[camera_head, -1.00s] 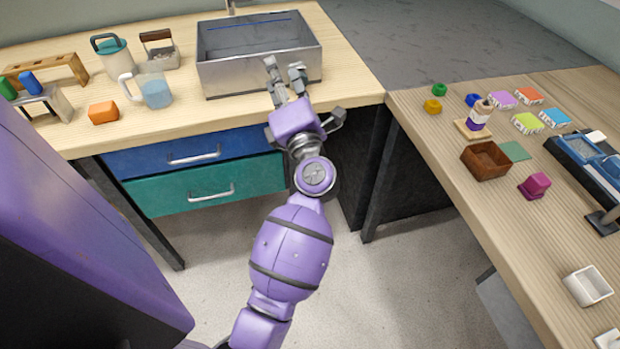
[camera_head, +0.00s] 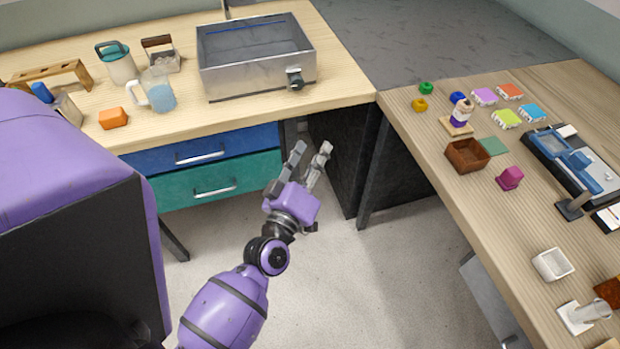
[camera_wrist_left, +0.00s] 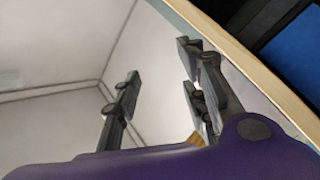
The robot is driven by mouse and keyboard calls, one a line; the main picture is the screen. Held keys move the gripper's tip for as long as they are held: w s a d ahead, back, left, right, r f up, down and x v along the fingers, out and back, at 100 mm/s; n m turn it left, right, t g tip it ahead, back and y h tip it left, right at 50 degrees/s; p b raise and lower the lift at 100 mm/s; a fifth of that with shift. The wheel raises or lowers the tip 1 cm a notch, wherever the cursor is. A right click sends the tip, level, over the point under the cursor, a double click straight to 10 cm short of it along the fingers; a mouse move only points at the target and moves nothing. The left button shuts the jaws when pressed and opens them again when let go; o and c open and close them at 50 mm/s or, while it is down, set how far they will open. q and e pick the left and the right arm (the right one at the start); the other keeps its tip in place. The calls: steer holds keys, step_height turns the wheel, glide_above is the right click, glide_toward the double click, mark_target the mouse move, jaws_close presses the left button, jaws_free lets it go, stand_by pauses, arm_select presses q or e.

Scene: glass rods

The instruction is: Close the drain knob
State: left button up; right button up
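The metal sink basin (camera_head: 257,82) stands on the left wooden counter. The dark drain knob (camera_head: 295,78) sticks out of its front wall near the right corner. The knob's exact turn is too small to tell. My left gripper (camera_head: 312,148) is off the counter's front edge, below and apart from the knob. Its fingers are spread, with nothing between them; they also show spread in the left wrist view (camera_wrist_left: 160,65). The knob does not show in the wrist view. My right gripper is not in view.
A blue drawer (camera_head: 200,153) and a teal drawer (camera_head: 215,188) are under the counter. A jug of blue liquid (camera_head: 160,94) and an orange block (camera_head: 113,118) stand left of the sink. The right table (camera_head: 430,150) holds several small items. Floor is open between.

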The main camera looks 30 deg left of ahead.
arm_select(q)
steer(key=s+d+f+m+g+h+p, duration=0.2)
steer(key=s+d+f+m+g+h, duration=0.1)
steer(key=s+f, duration=0.4)
steer(key=shift+s+d+f+m, duration=0.25)
steer(key=shift+d+f+m, duration=0.2)
steer(key=shift+m, duration=0.65)
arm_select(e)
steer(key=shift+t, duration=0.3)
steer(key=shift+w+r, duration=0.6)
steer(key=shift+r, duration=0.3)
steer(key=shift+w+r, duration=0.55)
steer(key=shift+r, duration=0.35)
arm_select(q)
steer(key=shift+d, duration=0.1)
